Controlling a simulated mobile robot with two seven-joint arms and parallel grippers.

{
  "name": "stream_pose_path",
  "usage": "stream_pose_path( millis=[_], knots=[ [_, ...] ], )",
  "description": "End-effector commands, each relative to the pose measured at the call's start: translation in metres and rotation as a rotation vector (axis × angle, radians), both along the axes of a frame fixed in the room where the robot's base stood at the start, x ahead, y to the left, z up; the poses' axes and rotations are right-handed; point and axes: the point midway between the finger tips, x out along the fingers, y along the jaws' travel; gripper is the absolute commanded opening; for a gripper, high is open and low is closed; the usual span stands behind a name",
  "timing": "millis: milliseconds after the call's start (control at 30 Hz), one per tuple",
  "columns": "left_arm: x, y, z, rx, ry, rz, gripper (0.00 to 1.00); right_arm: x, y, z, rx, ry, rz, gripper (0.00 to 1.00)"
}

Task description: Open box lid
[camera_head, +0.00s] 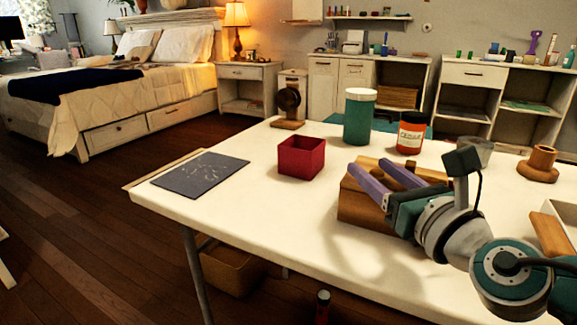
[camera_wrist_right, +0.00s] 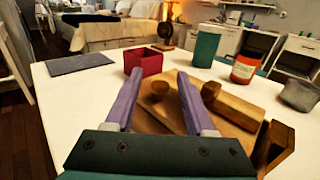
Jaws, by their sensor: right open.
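The wooden box (camera_head: 358,208) stands on the white table, right of the red open box, partly hidden by my right gripper. In the right wrist view, its brown wooden top (camera_wrist_right: 166,118) lies beyond and below my fingers, with a round wooden knob (camera_wrist_right: 159,89) showing between them. My right gripper (camera_head: 367,166) is open, its two purple fingers spread above the box. It also shows in the right wrist view (camera_wrist_right: 160,72), with nothing held between the fingers. Contact with the knob cannot be told. My left gripper is not in view.
A red open box (camera_head: 301,160), a dark flat sheet (camera_head: 200,173), a green jar (camera_head: 359,120), an orange jar (camera_head: 410,135) and a grey cup (camera_head: 475,152) stand around. A wooden stand (camera_head: 539,164) is at right. The table's front left is clear.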

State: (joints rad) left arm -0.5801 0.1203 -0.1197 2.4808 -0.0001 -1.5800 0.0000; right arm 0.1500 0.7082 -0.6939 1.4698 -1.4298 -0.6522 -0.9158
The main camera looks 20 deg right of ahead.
Motion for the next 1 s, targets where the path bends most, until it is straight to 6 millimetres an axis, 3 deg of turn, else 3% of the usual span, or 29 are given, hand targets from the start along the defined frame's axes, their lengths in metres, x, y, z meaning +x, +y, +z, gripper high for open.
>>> stream_pose_path(
  millis=[67, 533, 1000],
  knots=[
    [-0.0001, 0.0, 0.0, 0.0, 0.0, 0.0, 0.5, -0.0002, 0.0, 0.0, 0.0, 0.0, 0.0, 0.53],
    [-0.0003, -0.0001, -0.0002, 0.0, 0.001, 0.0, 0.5, -0.0004, -0.0002, 0.0001, 0.0, -0.001, 0.0, 0.0],
    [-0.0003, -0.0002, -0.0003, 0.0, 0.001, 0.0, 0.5, -0.0005, -0.0002, 0.0001, 0.0, -0.001, -0.001, 0.0]
  ],
)
